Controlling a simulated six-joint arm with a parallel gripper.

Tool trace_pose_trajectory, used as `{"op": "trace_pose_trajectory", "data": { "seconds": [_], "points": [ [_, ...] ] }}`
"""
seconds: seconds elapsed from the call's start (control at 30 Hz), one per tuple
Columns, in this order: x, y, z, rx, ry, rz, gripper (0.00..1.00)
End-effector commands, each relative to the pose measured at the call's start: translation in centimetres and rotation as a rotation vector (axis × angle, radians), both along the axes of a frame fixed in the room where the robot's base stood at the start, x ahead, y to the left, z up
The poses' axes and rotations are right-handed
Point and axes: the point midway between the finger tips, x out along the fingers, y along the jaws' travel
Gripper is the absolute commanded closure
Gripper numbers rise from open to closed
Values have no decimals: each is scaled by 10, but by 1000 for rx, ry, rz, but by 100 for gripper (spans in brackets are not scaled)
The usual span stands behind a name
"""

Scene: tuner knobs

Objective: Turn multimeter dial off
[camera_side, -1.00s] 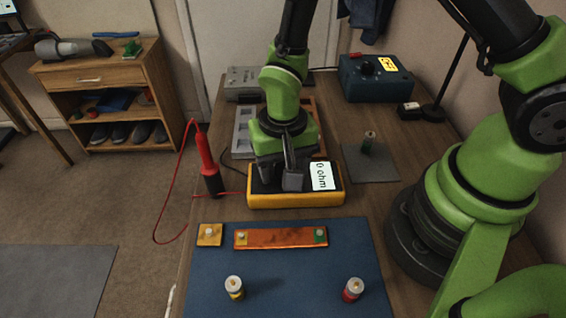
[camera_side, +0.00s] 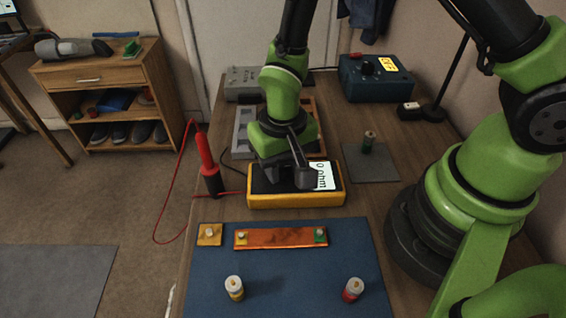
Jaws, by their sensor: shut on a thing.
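The yellow multimeter (camera_side: 296,200) lies on the wooden table behind the blue mat. Its white display (camera_side: 325,177) reads "0 ohm", partly covered by my gripper. My gripper (camera_side: 287,184) points down over the multimeter's dark face, its fingers left of the display. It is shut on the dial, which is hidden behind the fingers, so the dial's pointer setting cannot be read.
A red probe (camera_side: 205,158) with a red lead stands left of the multimeter. A blue box (camera_side: 375,78) with a knob is at the back right. A grey pad (camera_side: 370,165) holds a small cylinder. The blue mat (camera_side: 290,275) in front carries a copper strip (camera_side: 281,238) and small posts.

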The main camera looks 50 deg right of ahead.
Motion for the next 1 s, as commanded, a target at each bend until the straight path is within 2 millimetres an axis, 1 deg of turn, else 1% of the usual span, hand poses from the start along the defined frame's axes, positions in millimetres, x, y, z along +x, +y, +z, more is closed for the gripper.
{"op": "trace_pose_trajectory", "data": {
  "seconds": [1.0],
  "points": [
    [-1,0,1,1,3,951,90]
  ]
}}
